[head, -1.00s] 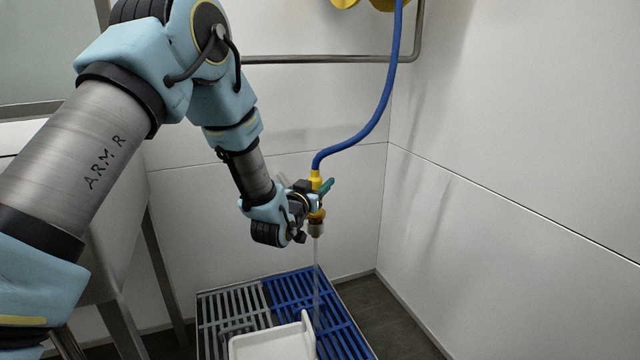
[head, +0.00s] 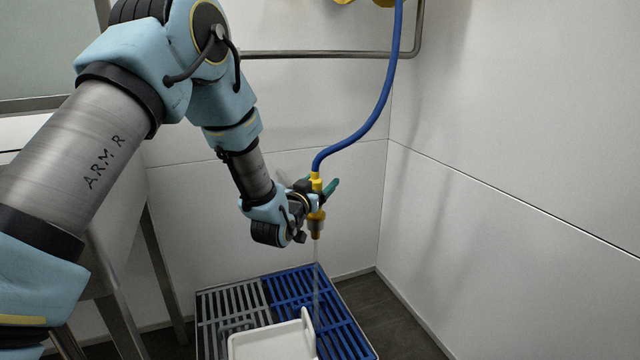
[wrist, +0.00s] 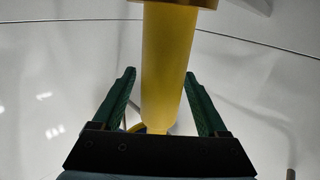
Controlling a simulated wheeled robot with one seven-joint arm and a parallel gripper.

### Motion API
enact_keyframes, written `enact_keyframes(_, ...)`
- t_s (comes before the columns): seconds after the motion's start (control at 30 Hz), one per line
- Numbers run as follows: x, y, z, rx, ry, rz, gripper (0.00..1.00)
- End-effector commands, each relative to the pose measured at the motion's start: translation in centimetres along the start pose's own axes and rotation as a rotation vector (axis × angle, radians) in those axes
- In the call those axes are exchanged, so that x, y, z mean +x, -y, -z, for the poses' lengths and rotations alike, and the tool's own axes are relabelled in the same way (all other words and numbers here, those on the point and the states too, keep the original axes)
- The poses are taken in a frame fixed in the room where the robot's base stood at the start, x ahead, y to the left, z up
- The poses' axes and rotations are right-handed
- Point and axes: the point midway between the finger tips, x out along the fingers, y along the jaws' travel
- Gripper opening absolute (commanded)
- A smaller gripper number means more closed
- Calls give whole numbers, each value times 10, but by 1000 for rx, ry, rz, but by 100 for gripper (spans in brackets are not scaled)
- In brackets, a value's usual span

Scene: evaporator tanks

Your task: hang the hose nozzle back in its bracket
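The hose nozzle (head: 317,225) is yellow with a duller lower end and hangs upright, pointing down, from the blue hose. My gripper (head: 316,188) is at the nozzle's upper part. In the wrist view the yellow nozzle body (wrist: 168,65) stands between the two green fingers of my gripper (wrist: 160,74). A gap shows beside the left finger; the right fingertip looks very close to or behind the nozzle. The fingers look open around it. A faint thin stream shows below the nozzle. I cannot make out the bracket.
The blue hose (head: 375,112) runs up past a steel wall pipe (head: 320,55). Below are a grey and blue slatted grate (head: 290,283) and a white tub (head: 270,345). White walls close in behind and at the right (head: 520,150). A steel stand is at left.

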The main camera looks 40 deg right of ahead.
Motion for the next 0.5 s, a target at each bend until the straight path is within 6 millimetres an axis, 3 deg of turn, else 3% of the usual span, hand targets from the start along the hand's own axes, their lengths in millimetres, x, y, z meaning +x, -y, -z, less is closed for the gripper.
enact_keyframes(0.3,-3,0,-2,0,4,0,78)
enact_keyframes(0.5,-30,0,-1,0,5,0,78)
